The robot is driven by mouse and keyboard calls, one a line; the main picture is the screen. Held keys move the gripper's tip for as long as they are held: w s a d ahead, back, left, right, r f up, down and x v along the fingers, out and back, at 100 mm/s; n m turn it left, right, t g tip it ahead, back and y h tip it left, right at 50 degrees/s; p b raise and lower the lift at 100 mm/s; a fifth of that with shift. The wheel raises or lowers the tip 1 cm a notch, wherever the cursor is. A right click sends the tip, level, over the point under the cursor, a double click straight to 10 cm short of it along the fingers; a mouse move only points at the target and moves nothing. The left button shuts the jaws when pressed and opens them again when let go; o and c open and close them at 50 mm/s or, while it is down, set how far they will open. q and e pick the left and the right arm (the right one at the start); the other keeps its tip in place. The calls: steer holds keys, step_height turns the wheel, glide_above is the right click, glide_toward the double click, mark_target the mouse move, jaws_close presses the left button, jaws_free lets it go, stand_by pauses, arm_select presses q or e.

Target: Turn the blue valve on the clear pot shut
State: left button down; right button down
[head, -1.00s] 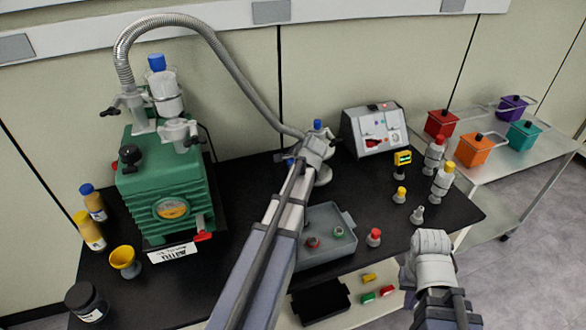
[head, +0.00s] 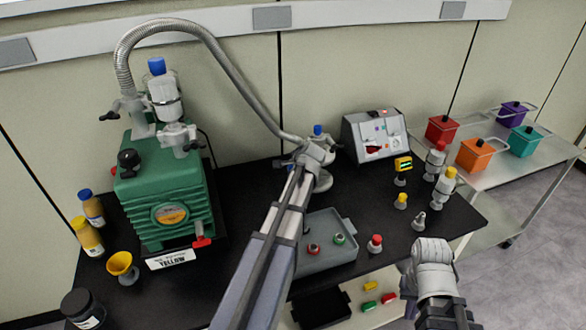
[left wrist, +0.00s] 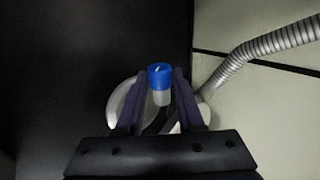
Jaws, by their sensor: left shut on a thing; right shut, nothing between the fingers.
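The clear pot (head: 323,181) stands on the black bench behind my left gripper, which hides much of it. A blue part (head: 318,130) shows above the gripper in the head view. In the left wrist view the blue valve (left wrist: 160,76), with a small white mark on top and a pale stem below, sits between the fingers. My left gripper (head: 313,153) is shut on it; the fingers also show in the left wrist view (left wrist: 160,95). A pale round part of the pot (left wrist: 122,104) lies behind the left finger. My right gripper (head: 432,250) is shut and empty at the bench's front right.
A green pump (head: 165,190) stands left, its metal hose (head: 225,62) arching to the pot. A grey tray (head: 335,256) lies under my left arm. A control box (head: 376,135) stands behind right, with small capped pieces before it. A trolley (head: 545,150) holds coloured boxes.

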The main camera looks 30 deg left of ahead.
stand_by(0.3)
arm_select(q)
steer(key=shift+w+a+r+g+p, duration=0.15)
steer(key=shift+r+g+p, duration=0.15)
steer(key=shift+p, duration=0.45)
steer(key=h+p, duration=0.1)
steer(key=g+h+p, duration=0.1)
steer(key=shift+w+a+r+p, duration=0.2)
steer(key=shift+p, duration=0.2)
steer(key=shift+w+a+g+h+p, duration=0.1)
steer(key=shift+g+h+p, duration=0.6)
steer(key=shift+w+a+f+g+h+p, duration=0.15)
steer(key=shift+g+h+p, duration=0.2)
steer(key=shift+g+h, duration=0.3)
steer(key=shift+a+g+h, duration=0.1)
steer(key=shift+g+h, duration=0.55)
steer(key=shift+h, duration=0.2)
steer(key=shift+f+g+h, duration=0.1)
steer(key=shift+g+h, duration=0.5)
steer(key=shift+h, duration=0.1)
